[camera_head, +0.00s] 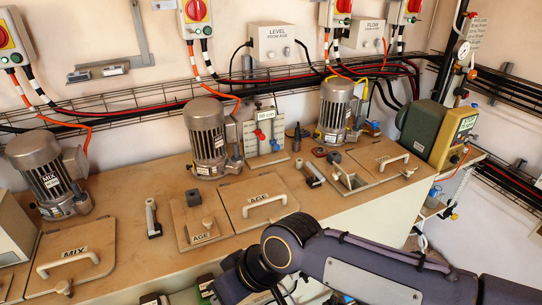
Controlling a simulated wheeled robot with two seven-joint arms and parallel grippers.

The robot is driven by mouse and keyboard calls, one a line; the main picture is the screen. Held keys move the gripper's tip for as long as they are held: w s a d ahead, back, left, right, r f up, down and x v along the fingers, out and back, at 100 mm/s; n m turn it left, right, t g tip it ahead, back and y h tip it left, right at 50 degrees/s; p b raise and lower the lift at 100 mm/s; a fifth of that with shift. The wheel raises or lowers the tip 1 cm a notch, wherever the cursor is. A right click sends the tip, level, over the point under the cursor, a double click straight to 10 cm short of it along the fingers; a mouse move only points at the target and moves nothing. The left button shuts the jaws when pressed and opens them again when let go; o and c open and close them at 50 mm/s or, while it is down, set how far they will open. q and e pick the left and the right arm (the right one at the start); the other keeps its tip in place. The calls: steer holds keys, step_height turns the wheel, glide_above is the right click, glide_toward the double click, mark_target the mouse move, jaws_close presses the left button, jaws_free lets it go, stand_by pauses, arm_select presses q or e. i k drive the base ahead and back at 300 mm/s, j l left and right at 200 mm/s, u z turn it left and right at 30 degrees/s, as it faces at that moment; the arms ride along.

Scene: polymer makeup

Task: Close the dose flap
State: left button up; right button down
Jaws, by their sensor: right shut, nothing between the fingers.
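The dose flap (341,172) is a small beige panel at the right end of the long tank top. It looks raised over a small square opening, with a dark knob by its upper edge. How far it is tilted is hard to tell. A larger lid with a pale bar handle (393,161) lies flat to the right of the opening. My right arm comes in from the lower right, and its wrist bends down at the bottom centre. My right gripper (287,292) is low near the bottom edge, mostly hidden, shut and empty, well apart from the flap. My left gripper is not in view.
Motors (208,138) stand along the back of the tank top. AGE (262,203) and MIX (73,262) lids with bar handles lie flat at the centre and left. A green pump unit (430,130) stands right of the flap. Cable trays line the wall.

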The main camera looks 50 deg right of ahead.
mark_target(340, 174)
steer(key=z, duration=2.4)
steer(key=i+l+z, duration=0.3)
steer(key=l, duration=0.2)
steer(key=i+l+z, duration=0.15)
steer(key=i+z, duration=0.2)
steer(key=i, duration=0.2)
